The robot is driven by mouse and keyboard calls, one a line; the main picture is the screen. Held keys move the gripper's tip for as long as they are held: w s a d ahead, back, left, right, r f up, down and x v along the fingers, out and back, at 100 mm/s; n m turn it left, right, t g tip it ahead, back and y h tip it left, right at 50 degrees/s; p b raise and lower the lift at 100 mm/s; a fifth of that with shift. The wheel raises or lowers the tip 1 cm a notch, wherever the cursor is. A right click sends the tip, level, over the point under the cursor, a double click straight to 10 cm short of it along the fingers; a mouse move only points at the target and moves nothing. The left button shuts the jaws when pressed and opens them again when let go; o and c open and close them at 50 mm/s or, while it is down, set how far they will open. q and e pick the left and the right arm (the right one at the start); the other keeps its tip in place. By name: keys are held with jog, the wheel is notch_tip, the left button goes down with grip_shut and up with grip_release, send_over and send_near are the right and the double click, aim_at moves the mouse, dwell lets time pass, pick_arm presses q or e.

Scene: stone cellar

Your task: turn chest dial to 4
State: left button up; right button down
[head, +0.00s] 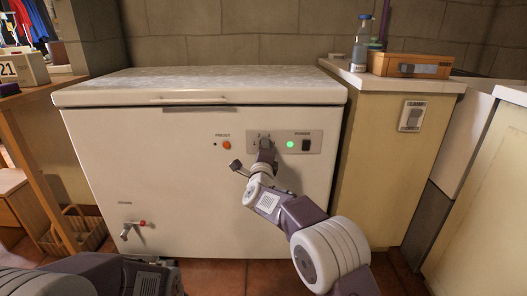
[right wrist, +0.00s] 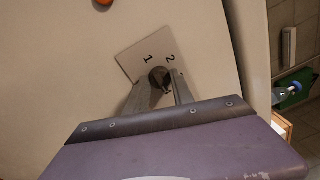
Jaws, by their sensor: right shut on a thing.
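The white chest freezer (head: 140,165) stands in front of me with its lid down. Its dial (head: 265,141) sits on a grey panel at the upper right of the front. My right gripper (head: 264,152) reaches up to the dial and is shut on it. In the right wrist view the dark round dial (right wrist: 160,77) lies between the two fingers of the right gripper (right wrist: 160,88). The numbers 1 and 2 show on the plate above it; the other marks are hidden or too small. I cannot tell where the dial points. My left gripper (head: 152,276) is low at the bottom left, its fingers unclear.
A green light (head: 290,144) and a dark power switch (head: 306,146) are right of the dial. An orange frost button (head: 227,145) is to its left. A drain tap (head: 126,231) is low left. A cabinet (head: 385,160) with a bottle (head: 361,48) and wooden box (head: 410,65) stands right.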

dwell(0.5)
jog(key=c, duration=1.1)
grip_release()
jog(key=s, duration=0.3)
jog(key=s+p, duration=0.1)
jog(key=s, duration=0.5)
jog(key=shift+a+f+p, duration=0.1)
jog(key=shift+f+p, duration=0.2)
jog(key=shift+p, duration=0.05)
